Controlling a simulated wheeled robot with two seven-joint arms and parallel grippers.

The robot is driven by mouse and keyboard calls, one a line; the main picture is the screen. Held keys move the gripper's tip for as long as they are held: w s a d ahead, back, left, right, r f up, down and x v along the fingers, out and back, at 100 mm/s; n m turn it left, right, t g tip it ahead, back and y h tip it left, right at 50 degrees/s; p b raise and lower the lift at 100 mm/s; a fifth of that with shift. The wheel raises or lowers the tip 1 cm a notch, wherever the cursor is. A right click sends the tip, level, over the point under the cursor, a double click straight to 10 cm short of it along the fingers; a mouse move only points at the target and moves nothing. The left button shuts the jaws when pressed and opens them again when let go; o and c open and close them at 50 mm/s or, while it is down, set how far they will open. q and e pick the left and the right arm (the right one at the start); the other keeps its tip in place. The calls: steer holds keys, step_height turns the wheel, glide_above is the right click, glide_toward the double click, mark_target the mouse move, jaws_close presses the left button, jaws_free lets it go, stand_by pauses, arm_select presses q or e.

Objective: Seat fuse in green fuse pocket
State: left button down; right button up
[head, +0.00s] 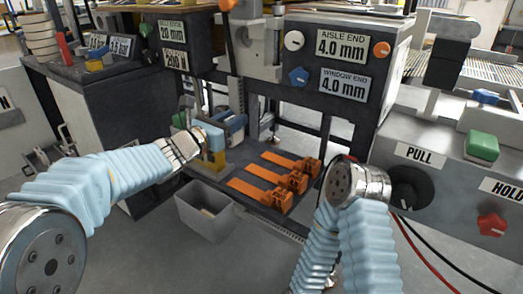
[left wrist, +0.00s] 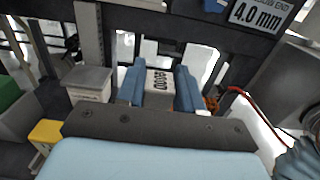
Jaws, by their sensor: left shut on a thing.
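My left gripper (head: 236,124) reaches in from the left in the head view, with blue fingers pointing away over the bench. In the left wrist view the blue fingers (left wrist: 160,88) are shut on a pale grey block with dark lettering, which I take as the fuse (left wrist: 160,82). The fuse is hard to make out in the head view. A green block (left wrist: 9,92) shows at the left edge of the wrist view; I cannot tell whether it is the green fuse pocket. My right arm's silver wrist is at the centre right, with no fingers showing.
A yellow block (head: 212,160) is close by the left gripper. Several orange latch-like parts (head: 268,188) lie on the dark bench. A grey open bin (head: 207,214) stands below. The machine panel (head: 338,65) rises behind, and a control box with a green button (head: 482,146) is at right.

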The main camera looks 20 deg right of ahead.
arm_select(q)
steer(key=shift+w+d+f+p, duration=0.2)
steer(key=shift+d+f, duration=1.75)
steer(key=shift+f, duration=0.05)
steer(key=shift+w+d+f+p, duration=0.25)
steer(key=shift+d+f, duration=1.65)
steer(key=shift+f, duration=0.1)
steer(key=shift+w+d+f+p, duration=0.2)
steer(key=shift+d+f, duration=1.75)
steer(key=shift+f, duration=0.05)
steer(key=shift+f, duration=0.15)
steer(key=c, duration=0.7)
jaws_free()
steer(key=shift+c, duration=0.2)
